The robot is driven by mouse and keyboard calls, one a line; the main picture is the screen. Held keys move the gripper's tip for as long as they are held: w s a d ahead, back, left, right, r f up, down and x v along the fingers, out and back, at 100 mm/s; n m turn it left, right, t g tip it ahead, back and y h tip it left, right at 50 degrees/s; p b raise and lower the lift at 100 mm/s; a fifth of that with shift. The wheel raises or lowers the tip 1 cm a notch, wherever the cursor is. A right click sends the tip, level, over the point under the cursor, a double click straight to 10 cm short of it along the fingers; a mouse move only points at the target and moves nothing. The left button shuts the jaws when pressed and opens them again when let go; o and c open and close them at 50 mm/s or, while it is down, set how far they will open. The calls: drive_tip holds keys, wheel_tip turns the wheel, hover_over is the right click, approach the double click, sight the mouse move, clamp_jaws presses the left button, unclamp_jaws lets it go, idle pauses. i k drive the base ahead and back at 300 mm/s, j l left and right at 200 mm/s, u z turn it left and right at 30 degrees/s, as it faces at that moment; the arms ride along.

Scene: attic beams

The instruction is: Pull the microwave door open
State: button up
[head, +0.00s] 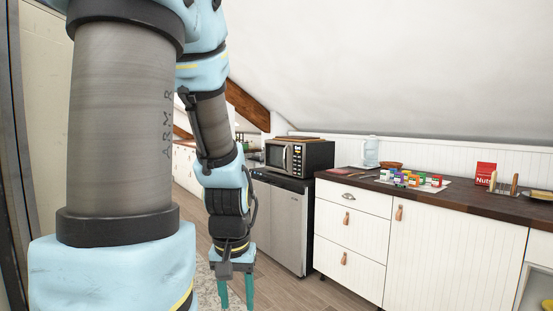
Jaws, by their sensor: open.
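The microwave (314,155) is black with a silver front and stands on top of a grey metal cabinet or small fridge. Its door (274,156) faces left and looks shut, with a vertical handle (288,158) near the control panel. My gripper (237,292) points down at the lower middle of the view, in front of and well below the microwave. Its teal fingers are apart and empty, and their tips are cut off by the bottom edge. My arm covers much of the left side.
The grey appliance (284,221) under the microwave stands beside white drawers (347,222). The dark worktop (468,204) holds a kettle (370,151), several small jars (412,179) and a red Nuts box (485,173). Wood floor (338,296) is clear in front. A sloped ceiling hangs above.

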sight(287, 168)
drive_tip(key=i+z, duration=0.1)
drive_tip(key=i, duration=1)
drive_tip(key=i+u, duration=0.1)
drive_tip(key=i, duration=0.45)
drive_tip(key=i+l+u, duration=0.1)
drive_tip(key=i, duration=0.45)
drive_tip(key=i+l+u, duration=0.1)
drive_tip(key=i, duration=0.45)
drive_tip(key=i+l+u, duration=0.1)
drive_tip(key=i+l, duration=0.15)
drive_tip(key=i, duration=0.3)
drive_tip(key=i+l+u, duration=0.25)
drive_tip(key=i, duration=0.15)
drive_tip(key=i+l+u, duration=0.3)
drive_tip(key=i+j, duration=0.1)
